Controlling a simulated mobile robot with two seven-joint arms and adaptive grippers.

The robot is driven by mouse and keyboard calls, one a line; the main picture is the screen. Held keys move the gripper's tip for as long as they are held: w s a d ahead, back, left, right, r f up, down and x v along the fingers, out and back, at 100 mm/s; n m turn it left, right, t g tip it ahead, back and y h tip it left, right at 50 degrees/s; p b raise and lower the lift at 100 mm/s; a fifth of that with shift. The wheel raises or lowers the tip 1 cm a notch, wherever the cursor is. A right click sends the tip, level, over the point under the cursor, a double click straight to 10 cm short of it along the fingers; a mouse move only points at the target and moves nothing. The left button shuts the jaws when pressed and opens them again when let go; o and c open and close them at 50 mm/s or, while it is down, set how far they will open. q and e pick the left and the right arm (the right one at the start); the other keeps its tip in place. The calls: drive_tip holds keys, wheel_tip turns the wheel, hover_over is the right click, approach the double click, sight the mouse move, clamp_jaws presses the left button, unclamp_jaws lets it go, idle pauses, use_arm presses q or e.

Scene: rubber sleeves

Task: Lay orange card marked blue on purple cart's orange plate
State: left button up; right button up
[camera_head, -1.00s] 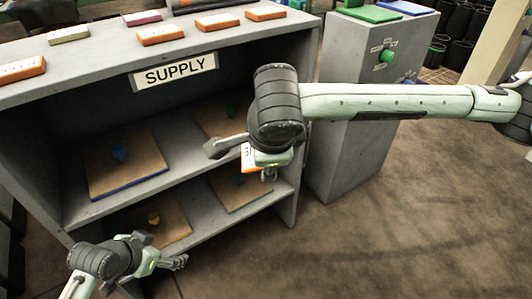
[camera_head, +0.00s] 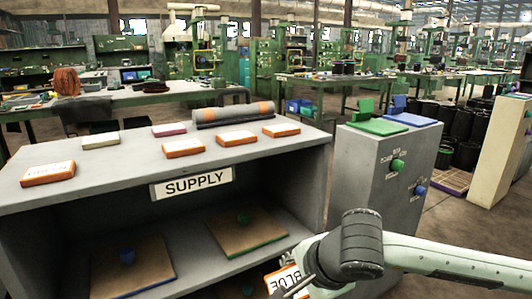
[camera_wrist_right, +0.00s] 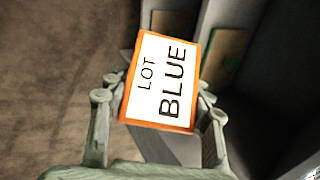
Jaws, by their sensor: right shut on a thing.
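An orange card marked "LOT BLUE" (camera_wrist_right: 160,82) is held between the fingers of my right gripper (camera_wrist_right: 158,108) in the right wrist view. In the head view, part of the same card (camera_head: 283,279) shows at the bottom edge, in front of the supply shelf, with my right gripper (camera_head: 303,286) on it. My left gripper is not in the head view. No purple cart and no orange plate show in these frames.
The grey supply shelf (camera_head: 240,192) bears several orange cards, a pink card (camera_head: 169,129), a pale card (camera_head: 101,141) and a roll (camera_head: 233,115). A grey pedestal (camera_head: 372,180) with a green plate (camera_head: 376,126) and a blue plate (camera_head: 411,119) stands to the right.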

drive_tip(key=d+f+n+g+y, duration=0.1)
drive_tip(key=d+n+g+y, duration=0.2)
drive_tip(key=d+n, duration=1)
drive_tip(key=shift+s+f+g+y, duration=0.2)
drive_tip(key=shift+s+g+y, duration=0.15)
drive_tip(key=shift+g, duration=1.25)
